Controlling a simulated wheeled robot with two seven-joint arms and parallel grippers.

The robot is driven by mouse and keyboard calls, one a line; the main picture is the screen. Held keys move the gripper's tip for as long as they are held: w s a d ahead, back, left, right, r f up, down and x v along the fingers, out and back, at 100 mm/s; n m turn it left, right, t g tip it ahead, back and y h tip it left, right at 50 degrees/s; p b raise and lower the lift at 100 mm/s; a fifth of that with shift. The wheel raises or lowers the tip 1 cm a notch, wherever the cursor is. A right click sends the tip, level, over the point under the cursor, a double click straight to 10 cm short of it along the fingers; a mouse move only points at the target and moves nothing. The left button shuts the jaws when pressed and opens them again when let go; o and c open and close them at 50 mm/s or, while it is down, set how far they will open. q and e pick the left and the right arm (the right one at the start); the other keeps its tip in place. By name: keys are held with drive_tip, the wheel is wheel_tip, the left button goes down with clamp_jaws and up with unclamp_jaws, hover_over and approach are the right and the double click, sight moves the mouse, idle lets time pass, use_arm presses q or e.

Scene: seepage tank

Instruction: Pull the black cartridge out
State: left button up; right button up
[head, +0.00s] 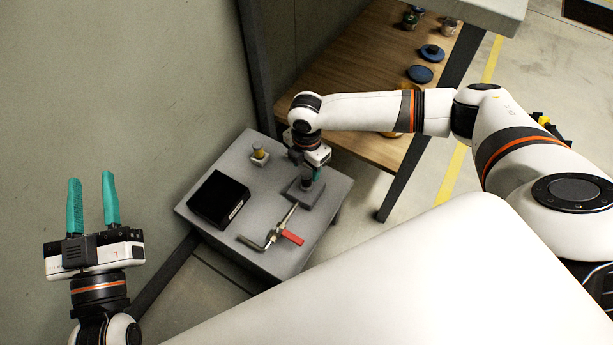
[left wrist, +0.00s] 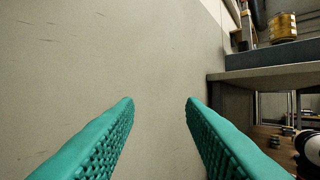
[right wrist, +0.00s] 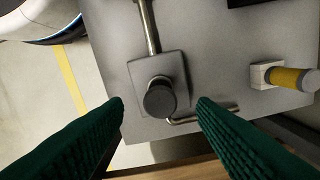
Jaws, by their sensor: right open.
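The black cartridge (right wrist: 160,98) is a dark, round-topped cylinder standing in a square grey block (right wrist: 143,68). The block (head: 300,195) also shows in the head view, at the right part of a small grey table. My right gripper (right wrist: 160,101) is open and points down over the block. In the right wrist view the cartridge top appears between its fingertips, with gaps on both sides; I cannot tell the height difference. In the head view my right gripper (head: 312,172) partly hides the cartridge. My left gripper (head: 92,183) is open and empty, away to the left of the table.
The grey table (head: 232,245) also carries a black box (head: 218,199), a small white block with a yellow-banded piece (head: 260,155), and a metal pipe with a red handle (head: 291,237). A wooden shelf (head: 345,70) with several small items stands behind. A wall is beside my left gripper.

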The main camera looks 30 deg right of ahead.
sight(306, 173)
wheel_tip(306, 173, down, 4)
drive_tip(key=shift+f+b, duration=0.1)
drive_tip(key=shift+b, duration=0.7)
use_arm(q)
drive_tip(key=s+r+t+h, duration=0.2)
drive_tip(key=s+r+t, duration=0.2)
drive_tip(key=r+t, duration=0.1)
drive_tip(key=shift+r, duration=0.7)
use_arm(e)
drive_tip(key=shift+f, duration=0.25)
clamp_jaws()
use_arm(q)
drive_tip(key=shift+w+d+f+g+y, duration=0.1)
drive_tip(key=shift+w+f+g+y, duration=0.2)
drive_tip(key=shift+w+f+g, duration=0.55)
use_arm(e)
drive_tip(key=shift+r, duration=0.3)
idle(1.5)
